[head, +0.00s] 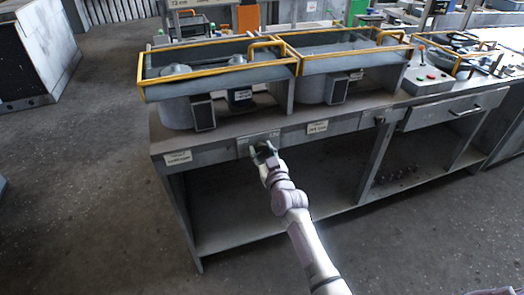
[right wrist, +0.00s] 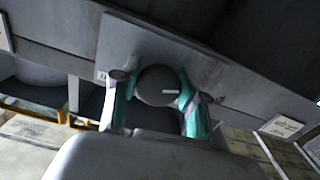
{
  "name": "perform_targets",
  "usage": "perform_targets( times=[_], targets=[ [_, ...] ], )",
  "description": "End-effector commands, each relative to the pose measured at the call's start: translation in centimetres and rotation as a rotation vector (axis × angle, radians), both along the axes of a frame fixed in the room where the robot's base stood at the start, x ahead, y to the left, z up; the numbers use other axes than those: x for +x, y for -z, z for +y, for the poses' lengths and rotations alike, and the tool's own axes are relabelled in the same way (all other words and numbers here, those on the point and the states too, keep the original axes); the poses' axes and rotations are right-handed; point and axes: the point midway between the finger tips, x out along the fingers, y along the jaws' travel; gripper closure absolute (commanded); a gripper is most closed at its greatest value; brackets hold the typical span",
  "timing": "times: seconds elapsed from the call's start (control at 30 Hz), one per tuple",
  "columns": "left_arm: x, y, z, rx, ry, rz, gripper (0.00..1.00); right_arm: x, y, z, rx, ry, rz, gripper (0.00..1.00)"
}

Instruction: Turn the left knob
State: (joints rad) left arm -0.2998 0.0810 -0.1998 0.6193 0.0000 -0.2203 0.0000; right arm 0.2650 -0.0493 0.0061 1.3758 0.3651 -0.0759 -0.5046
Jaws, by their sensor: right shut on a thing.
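The left knob (right wrist: 153,87) is a round dark grey knob with a short white line, set on a light metal plate (right wrist: 125,42) in the right wrist view. The white line points right in that picture. My right gripper (right wrist: 167,86) has its two teal fingers on opposite sides of the knob and is shut on it. In the head view my right gripper (head: 263,151) is at the front edge of the workbench and mostly hides this knob. Another small dark knob (head: 380,120) is farther right on the same front edge. My left gripper is not in view.
The grey workbench (head: 222,153) carries two troughs with yellow rims (head: 215,70) and has open shelf space below. A drawer (head: 440,113) with a handle and a control box (head: 428,80) with a red button are at right. The floor at left is clear.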

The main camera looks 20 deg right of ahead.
Motion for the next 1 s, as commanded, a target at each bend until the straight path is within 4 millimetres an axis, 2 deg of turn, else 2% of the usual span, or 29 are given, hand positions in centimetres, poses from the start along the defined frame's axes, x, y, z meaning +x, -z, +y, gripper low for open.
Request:
perform_targets(
  times=[0.2, 0.5, 0.53, 0.67, 1.0],
  targets=[
    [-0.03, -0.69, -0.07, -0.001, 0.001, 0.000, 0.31, -0.01, -0.03, 0.08, 0.182, 0.000, 0.007, 0.92],
    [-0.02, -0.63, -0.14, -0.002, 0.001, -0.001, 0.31, -0.02, 0.05, 0.10, 0.200, 0.000, 0.008, 0.92],
    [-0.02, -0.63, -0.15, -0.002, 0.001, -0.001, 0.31, -0.02, 0.04, 0.10, 0.199, 0.000, 0.008, 0.52],
    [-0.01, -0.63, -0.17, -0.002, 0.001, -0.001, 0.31, -0.02, 0.04, 0.10, 0.199, 0.000, 0.008, 0.31],
    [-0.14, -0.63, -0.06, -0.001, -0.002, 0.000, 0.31, -0.24, 0.04, 0.10, 0.198, 0.000, 0.008, 0.31]
  ],
)
